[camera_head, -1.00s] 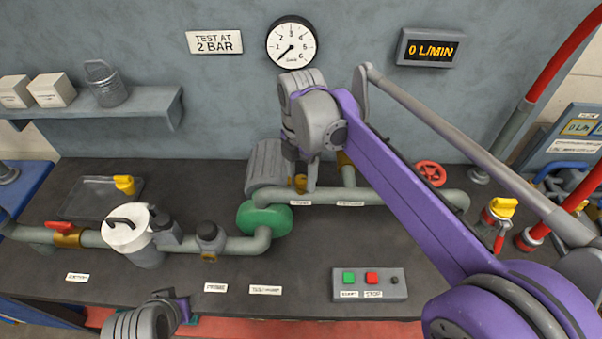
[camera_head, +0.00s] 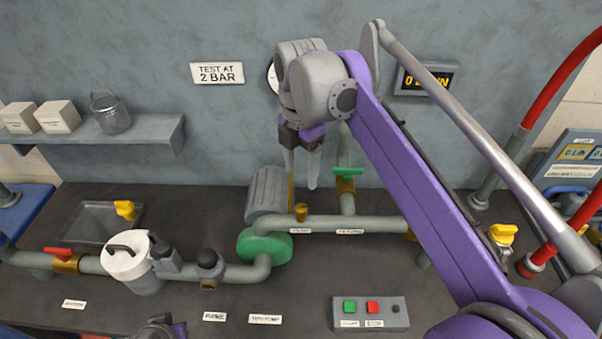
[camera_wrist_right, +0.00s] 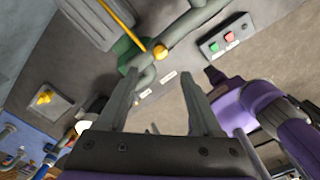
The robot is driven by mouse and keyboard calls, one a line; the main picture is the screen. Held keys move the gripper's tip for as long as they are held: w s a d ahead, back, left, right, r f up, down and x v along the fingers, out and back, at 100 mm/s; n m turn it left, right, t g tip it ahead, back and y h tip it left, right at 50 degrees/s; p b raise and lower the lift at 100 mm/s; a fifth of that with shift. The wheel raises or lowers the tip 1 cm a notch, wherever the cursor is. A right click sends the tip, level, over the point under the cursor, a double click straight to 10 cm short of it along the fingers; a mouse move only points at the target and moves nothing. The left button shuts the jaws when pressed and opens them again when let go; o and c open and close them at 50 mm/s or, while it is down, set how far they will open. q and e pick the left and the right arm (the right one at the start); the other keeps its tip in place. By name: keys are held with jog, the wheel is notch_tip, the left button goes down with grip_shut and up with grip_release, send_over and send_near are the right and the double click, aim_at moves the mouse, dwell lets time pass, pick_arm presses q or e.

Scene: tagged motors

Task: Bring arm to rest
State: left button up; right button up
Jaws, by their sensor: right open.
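My right arm, purple and grey, reaches in from the right in the head view. Its gripper (camera_head: 302,170) points down in the air above the pipework, near the grey ribbed motor (camera_head: 268,193) and the green pump housing (camera_head: 265,246). The right gripper's two grey fingers are apart and empty; they also show apart in the right wrist view (camera_wrist_right: 158,105). My left arm shows only as a small grey and purple piece at the bottom edge of the head view; its fingers are not visible.
Grey pipes (camera_head: 335,224) cross the bench, with a white-lidded canister (camera_head: 143,270), a green-handled valve (camera_head: 347,172) and a yellow knob (camera_head: 301,211). A button box (camera_head: 370,313) sits at the front. A shelf (camera_head: 150,130) is on the wall at left. My arm partly covers the gauge and flow display.

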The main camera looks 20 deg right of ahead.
dwell(0.3)
jog(key=s+d+f+m+t, duration=0.2)
jog(key=s+f+m+t, duration=0.1)
jog(key=s+f+m, duration=0.5)
jog(key=s+d+f+m+t, duration=0.2)
jog(key=s+d+f+m, duration=0.1)
jog(key=s+f+m, duration=0.6)
notch_tip(320, 180, down, 4)
jog(key=m, duration=0.7)
jog(key=shift+s+t, duration=0.2)
jog(key=shift+t, duration=0.2)
